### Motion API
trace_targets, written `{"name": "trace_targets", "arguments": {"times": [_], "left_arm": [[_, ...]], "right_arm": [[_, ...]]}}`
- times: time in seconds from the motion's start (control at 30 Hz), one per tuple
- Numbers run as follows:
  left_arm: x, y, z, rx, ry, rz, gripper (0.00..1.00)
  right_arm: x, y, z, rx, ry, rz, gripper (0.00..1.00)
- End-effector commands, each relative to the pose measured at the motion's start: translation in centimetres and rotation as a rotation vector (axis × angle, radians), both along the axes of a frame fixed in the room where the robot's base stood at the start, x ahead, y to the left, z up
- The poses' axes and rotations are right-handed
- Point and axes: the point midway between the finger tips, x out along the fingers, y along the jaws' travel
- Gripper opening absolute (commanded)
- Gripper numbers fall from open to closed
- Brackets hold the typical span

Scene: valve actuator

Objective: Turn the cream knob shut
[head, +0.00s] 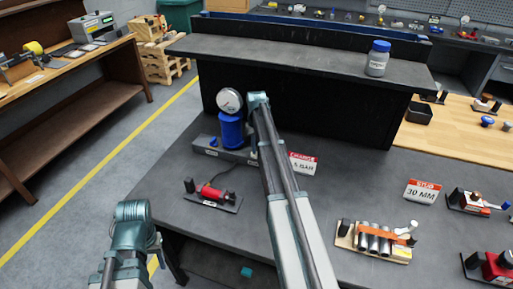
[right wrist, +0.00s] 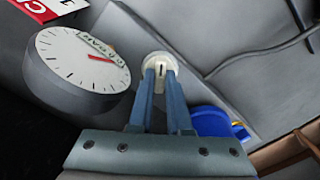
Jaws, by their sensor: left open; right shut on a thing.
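The cream knob (right wrist: 158,62) is round with a dark slot mark on its face. In the right wrist view it sits between the two blue-grey fingertips of my right gripper (right wrist: 160,74), which is shut on it. In the head view my right gripper (head: 258,100) is at the valve unit, and my arm hides the knob. The round white gauge (right wrist: 84,62) with a red needle is just left of the knob; it also shows in the head view (head: 229,101), above a blue cylinder (head: 232,131). My left gripper (head: 133,214) is open and empty, left of the bench.
A red tool on a grey plate (head: 213,194) lies in front of the valve unit. A "charge" sign (head: 303,163) stands to its right. A blue-lidded jar (head: 378,58) stands on the raised shelf (head: 290,48). A rack of metal cylinders (head: 374,240) is at the front right.

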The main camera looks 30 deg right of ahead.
Motion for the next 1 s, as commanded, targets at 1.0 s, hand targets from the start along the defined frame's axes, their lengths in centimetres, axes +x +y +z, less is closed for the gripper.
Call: {"name": "trace_targets", "arguments": {"times": [1.0], "left_arm": [[0.0, 0.0, 0.0, 0.0, 0.0, 0.0, 0.5]], "right_arm": [[0.0, -0.01, 0.0, 0.0, 0.0, -0.637, 0.0]]}}
